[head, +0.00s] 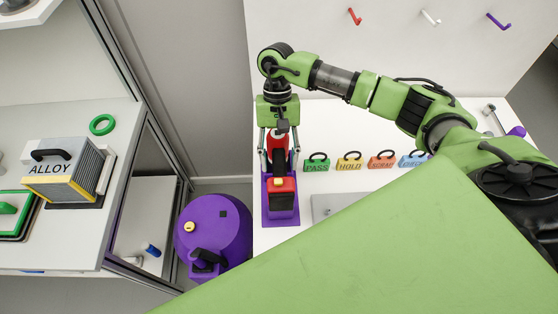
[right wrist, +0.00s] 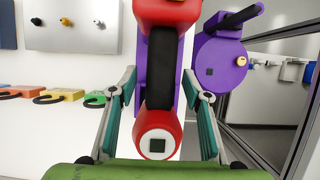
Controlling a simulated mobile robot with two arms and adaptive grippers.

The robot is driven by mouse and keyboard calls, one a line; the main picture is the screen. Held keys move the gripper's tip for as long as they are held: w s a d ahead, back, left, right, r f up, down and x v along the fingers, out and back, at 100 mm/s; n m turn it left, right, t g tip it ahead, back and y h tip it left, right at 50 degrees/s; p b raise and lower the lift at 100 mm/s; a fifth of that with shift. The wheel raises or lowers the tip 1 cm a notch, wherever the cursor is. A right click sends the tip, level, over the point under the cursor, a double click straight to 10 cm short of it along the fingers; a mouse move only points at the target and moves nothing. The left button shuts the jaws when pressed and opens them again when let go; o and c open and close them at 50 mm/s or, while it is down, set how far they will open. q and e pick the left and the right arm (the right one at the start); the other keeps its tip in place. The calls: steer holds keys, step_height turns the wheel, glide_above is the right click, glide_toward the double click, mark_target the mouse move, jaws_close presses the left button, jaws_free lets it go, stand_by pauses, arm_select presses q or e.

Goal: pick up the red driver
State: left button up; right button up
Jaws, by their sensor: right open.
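The red driver (head: 281,184) has red ends and a black grip and rests on a purple stand (head: 281,219) at the left end of the white counter. In the right wrist view the driver (right wrist: 160,70) runs up the middle of the picture. My right gripper (head: 279,158) is above the stand, its fingers open on both sides of the black grip. In the right wrist view too, the gripper (right wrist: 158,85) shows gaps between each finger and the grip. My left gripper is not in view.
Several coloured tags, including a green PASS tag (head: 316,165), stand to the right. A round purple machine (head: 215,232) is left of the counter. An ALLOY box (head: 56,180) sits on the left cabinet. Coloured hooks (head: 354,17) are on the back wall.

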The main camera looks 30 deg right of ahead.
steer(key=c, duration=1.2)
steer(key=shift+r, duration=0.1)
steer(key=shift+w+r, duration=0.1)
steer(key=shift+r, duration=0.55)
steer(key=shift+s+d+r+b, duration=0.75)
steer(key=shift+s+r+b, duration=0.35)
steer(key=shift+s+r, duration=1)
steer(key=shift+s+d+r+b, duration=0.75)
steer(key=shift+s+r+b, duration=0.3)
steer(key=shift+s+r, duration=1)
steer(key=shift+s+d+r+b, duration=0.95)
steer(key=shift+s+r, duration=0.7)
steer(key=shift+s, duration=0.9)
steer(key=shift+a, duration=0.2)
